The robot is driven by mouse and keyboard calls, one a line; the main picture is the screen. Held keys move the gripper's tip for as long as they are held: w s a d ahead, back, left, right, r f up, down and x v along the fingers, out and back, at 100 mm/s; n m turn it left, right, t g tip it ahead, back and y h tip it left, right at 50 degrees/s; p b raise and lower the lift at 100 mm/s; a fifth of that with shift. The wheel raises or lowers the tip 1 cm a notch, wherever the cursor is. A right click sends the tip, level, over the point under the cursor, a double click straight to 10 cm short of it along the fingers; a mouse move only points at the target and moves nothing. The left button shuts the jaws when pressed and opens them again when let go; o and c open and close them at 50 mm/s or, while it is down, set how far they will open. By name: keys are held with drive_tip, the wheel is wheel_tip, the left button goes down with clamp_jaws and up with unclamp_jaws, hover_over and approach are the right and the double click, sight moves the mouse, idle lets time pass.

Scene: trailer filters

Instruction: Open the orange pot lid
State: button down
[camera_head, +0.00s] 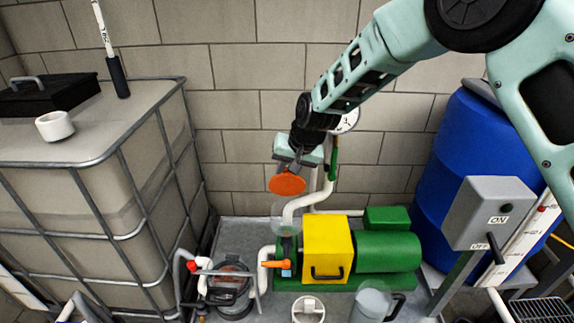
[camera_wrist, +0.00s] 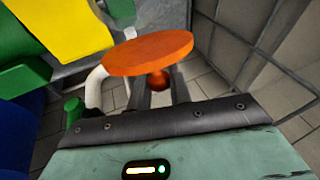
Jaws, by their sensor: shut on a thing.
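The orange pot lid (camera_head: 287,184) is a flat round disc in the head view. In the wrist view the lid (camera_wrist: 150,52) fills the upper middle, with a round orange knob between the fingers. My gripper (camera_head: 291,166) is shut on that knob; in the wrist view my gripper (camera_wrist: 160,92) shows its two dark fingers around it. The lid looks tilted, its face towards the head camera. A clear pot (camera_head: 287,219) stands below it by the white pipe. The lid appears above the pot and apart from it.
A yellow and green pump (camera_head: 328,249) sits below right of the lid. A white curved pipe (camera_head: 303,202) passes close to it. A caged tank (camera_head: 95,185) stands left, and a blue barrel (camera_head: 450,150) and grey switch box (camera_head: 492,212) stand right. A clear jug (camera_head: 371,303) is in front.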

drive_tip(key=shift+w+f+g+p, duration=0.1)
drive_tip(key=shift+w+g+p, duration=0.3)
drive_tip(key=shift+g, duration=0.1)
drive_tip(key=c, duration=1.3)
unclamp_jaws()
drive_tip(key=b+v, duration=0.3)
drive_tip(key=v, duration=1.4)
